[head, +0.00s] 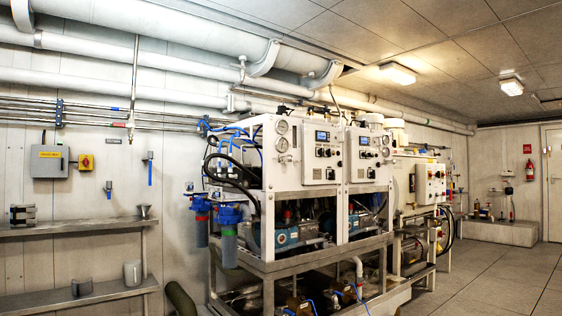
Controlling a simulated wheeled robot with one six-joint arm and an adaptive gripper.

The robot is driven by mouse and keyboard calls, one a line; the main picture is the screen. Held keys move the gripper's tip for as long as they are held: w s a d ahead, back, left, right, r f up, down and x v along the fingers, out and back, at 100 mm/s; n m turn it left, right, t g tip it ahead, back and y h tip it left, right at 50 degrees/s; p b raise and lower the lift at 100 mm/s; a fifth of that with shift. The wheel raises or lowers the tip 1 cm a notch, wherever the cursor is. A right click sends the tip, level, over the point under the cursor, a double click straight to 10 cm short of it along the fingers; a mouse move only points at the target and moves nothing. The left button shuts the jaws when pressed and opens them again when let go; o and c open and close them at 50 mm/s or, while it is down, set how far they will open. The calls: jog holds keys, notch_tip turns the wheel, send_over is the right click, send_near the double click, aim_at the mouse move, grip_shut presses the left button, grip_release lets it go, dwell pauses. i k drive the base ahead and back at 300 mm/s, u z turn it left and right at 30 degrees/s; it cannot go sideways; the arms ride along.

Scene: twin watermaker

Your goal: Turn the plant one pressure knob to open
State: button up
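Two white watermaker units stand side by side on a grey metal frame. The left unit (300,155) has a control panel (321,155) with a blue display and several small dark knobs. Two round gauges (282,135) sit left of that panel. The right unit (370,158) has a similar panel. The labels are too small to read, so I cannot tell which unit is plant one, which knob is its pressure knob, or how it is set. My gripper is not in view.
Blue filter housings (229,215) and hoses stick out at the left unit's front left. Metal shelves (80,228) line the left wall. A white cabinet (425,185) stands beyond the units. The floor (490,275) at right is clear.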

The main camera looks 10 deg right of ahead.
aim_at(288, 158)
jog(key=z, duration=0.75)
jog(key=i, duration=1.15)
jog(key=u, duration=0.4)
jog(key=i, duration=0.85)
jog(key=u, duration=0.75)
